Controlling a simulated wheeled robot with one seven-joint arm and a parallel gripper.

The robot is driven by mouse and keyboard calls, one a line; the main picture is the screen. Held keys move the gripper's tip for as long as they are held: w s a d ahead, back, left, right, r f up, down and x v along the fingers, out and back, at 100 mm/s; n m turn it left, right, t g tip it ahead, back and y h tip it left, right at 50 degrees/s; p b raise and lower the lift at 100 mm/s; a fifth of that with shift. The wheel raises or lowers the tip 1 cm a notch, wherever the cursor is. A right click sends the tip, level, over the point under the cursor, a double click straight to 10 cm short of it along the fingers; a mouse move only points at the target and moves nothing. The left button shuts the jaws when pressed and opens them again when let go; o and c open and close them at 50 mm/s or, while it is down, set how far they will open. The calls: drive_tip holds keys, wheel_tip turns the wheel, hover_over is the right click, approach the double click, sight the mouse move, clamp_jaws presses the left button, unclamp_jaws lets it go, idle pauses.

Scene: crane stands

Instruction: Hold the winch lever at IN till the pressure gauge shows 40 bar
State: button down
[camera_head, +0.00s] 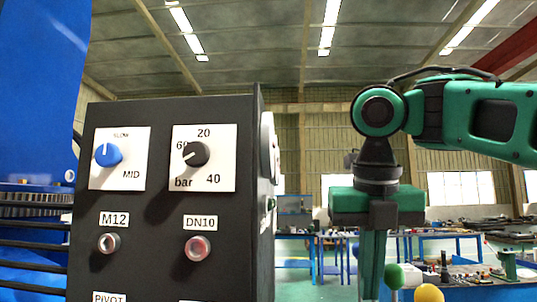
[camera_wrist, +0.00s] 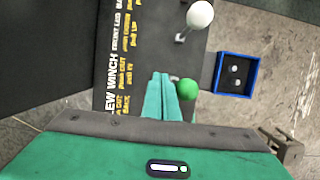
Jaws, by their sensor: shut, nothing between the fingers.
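My gripper (camera_wrist: 160,77) is shut and empty, pointing down; in the head view its fingers (camera_head: 372,275) run out at the bottom edge. A green ball knob (camera_head: 394,276) is just right of the fingers, and also in the wrist view (camera_wrist: 187,89); I cannot tell whether they touch. A yellow ball knob (camera_head: 428,293) stands further right. A white ball knob (camera_wrist: 200,14) shows in the wrist view. A round fitting (camera_head: 267,147) on the box's side is edge-on, no reading visible.
The dark control box (camera_head: 255,200) fills the left, with a blue SLOW/MID knob (camera_head: 108,154) and a black knob (camera_head: 196,154) on a bar scale. A blue tray (camera_wrist: 221,78) with small pale items lies right in the wrist view. Workbenches stand behind.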

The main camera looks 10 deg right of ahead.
drive_tip(key=shift+d, duration=0.15)
drive_tip(key=shift+s+d, duration=0.25)
drive_tip(key=shift+d, duration=1)
drive_tip(key=a+r, duration=0.4)
drive_tip(key=r, duration=0.6)
drive_tip(key=shift+w, duration=0.35)
drive_tip(key=shift+r, duration=0.1)
idle(0.5)
